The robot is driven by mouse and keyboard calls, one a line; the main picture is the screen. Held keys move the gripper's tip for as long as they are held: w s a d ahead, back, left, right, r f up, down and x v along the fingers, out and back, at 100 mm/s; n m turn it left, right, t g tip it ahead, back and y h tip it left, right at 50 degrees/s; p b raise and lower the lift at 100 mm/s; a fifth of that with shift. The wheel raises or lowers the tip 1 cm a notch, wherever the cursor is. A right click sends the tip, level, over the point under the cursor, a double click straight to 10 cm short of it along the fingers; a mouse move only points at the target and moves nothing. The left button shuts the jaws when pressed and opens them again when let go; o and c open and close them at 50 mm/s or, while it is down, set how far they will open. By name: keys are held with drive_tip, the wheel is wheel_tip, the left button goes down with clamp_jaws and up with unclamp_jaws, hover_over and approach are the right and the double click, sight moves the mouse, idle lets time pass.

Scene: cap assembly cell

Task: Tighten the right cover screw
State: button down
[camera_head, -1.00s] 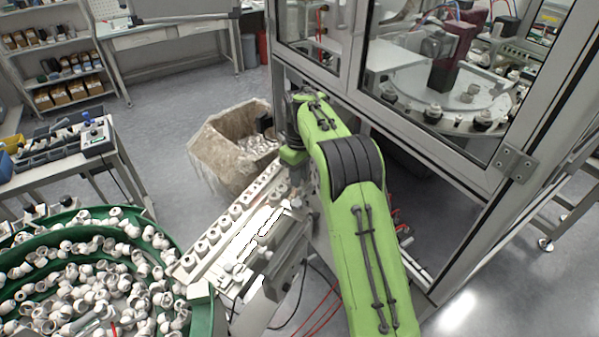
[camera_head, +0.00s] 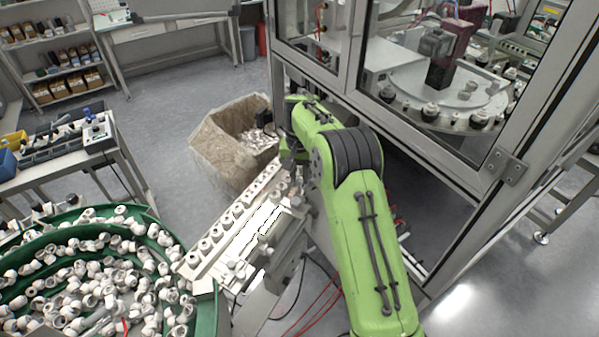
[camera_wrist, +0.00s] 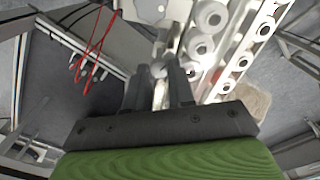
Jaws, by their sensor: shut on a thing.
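The feed rail has a pale cover (camera_head: 256,222) with a shiny top, beside a row of white caps. My gripper (camera_head: 290,174) is at the far right end of this cover, and my green wrist hides much of it in the head view. In the wrist view, my gripper's dark fingers (camera_wrist: 160,72) are closed around a small pale round part at the rail, apparently the right cover screw (camera_wrist: 158,70). The fingers hide most of it, so its seating cannot be told.
A green bowl (camera_head: 203,312) of white fittings stands at lower left. A bin (camera_head: 215,160) stands behind the rail. The glazed machine frame (camera_head: 440,165) is close on my arm's right. Red cables (camera_wrist: 95,45) hang beside the rail.

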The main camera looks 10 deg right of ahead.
drive_tip(key=m, duration=0.5)
drive_tip(key=shift+s+f+m, duration=0.2)
drive_tip(key=shift+f+m, duration=0.1)
drive_tip(key=m+b, duration=0.1)
drive_tip(key=m, duration=0.4)
drive_tip(key=shift+m, duration=0.3)
drive_tip(key=c, duration=1)
unclamp_jaws()
drive_tip(key=shift+s, duration=0.15)
drive_tip(key=shift+o, duration=0.2)
drive_tip(key=shift+s+d+r, duration=0.1)
drive_tip(key=shift+r, duration=0.05)
drive_tip(key=shift+w, duration=0.3)
drive_tip(key=shift+w, duration=0.1)
